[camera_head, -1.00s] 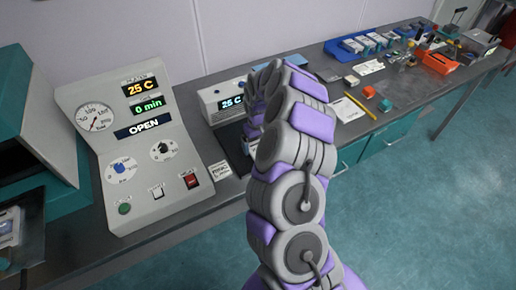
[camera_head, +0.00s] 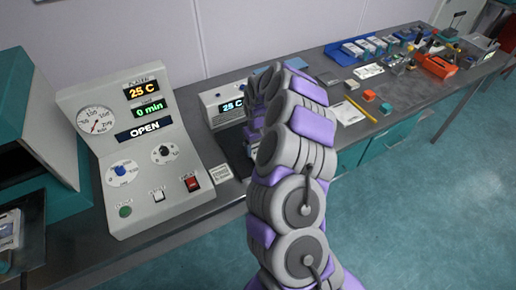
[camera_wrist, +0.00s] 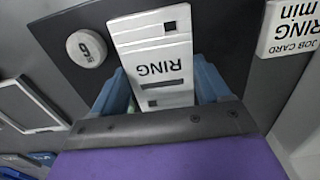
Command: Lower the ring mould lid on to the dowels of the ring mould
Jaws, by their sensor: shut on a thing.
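In the head view my own arm hides the gripper and the lid.
A round disc marked 6 (camera_wrist: 86,48) lies left of the plate. A job card (camera_wrist: 290,27) lies to the right. Other items crowd the far bench.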

